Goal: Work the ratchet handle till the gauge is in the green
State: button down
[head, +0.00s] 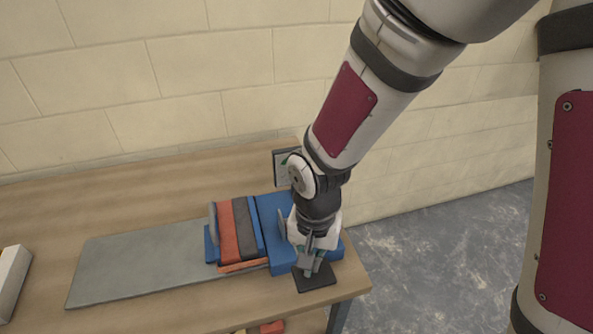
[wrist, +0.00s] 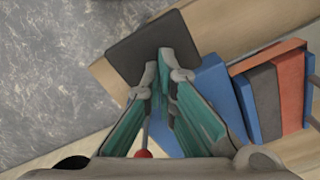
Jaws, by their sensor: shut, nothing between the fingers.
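A blue block (head: 265,212) with red and grey bands lies on the bench; it also shows in the wrist view (wrist: 212,95). My gripper (head: 308,268) is over its right end, fingers pointing down by a dark square plate (head: 318,283). In the wrist view my gripper (wrist: 164,66) has its fingertips together and empty, in front of that plate (wrist: 135,45). A thin rod with a red knob (wrist: 143,154) shows between the finger bases; I cannot tell whether it is the ratchet handle. A dark-framed panel (head: 281,168), perhaps the gauge, stands behind, partly hidden by my arm; its reading is not legible.
A grey flat sheet (head: 140,264) lies on the wooden bench (head: 120,192) left of the block. A white block (head: 12,276) is at the far left. The bench's right edge is close to the plate, with open floor (head: 440,258) beyond. A wall stands behind.

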jog(key=shift+w+f+b, duration=0.2)
jog(key=shift+f+b, duration=0.55)
jog(key=shift+f, duration=0.5)
notch_tip(320, 180, up, 9)
jog(key=p, duration=0.6)
jog(key=shift+s+f, duration=0.15)
jog(key=shift+f, duration=0.05)
jog(key=shift+r+p, duration=0.65)
jog(key=shift+r, duration=0.1)
jog(key=s+d+r+n+t, duration=0.1)
jog(key=d+r, duration=0.3)
jog(key=r, duration=0.3)
jog(key=s+d+r+t, duration=0.1)
jog(key=d+r, duration=0.3)
jog(key=r, duration=0.2)
jog(key=s+d+r+n+t, duration=0.1)
jog(key=s+d+r+t, duration=0.2)
jog(key=s+d+r, duration=0.5)
notch_tip(320, 180, up, 2)
jog(key=shift+s+r+n+t, duration=0.1)
jog(key=shift+s+n+t, duration=0.25)
jog(key=shift+s, duration=0.75)
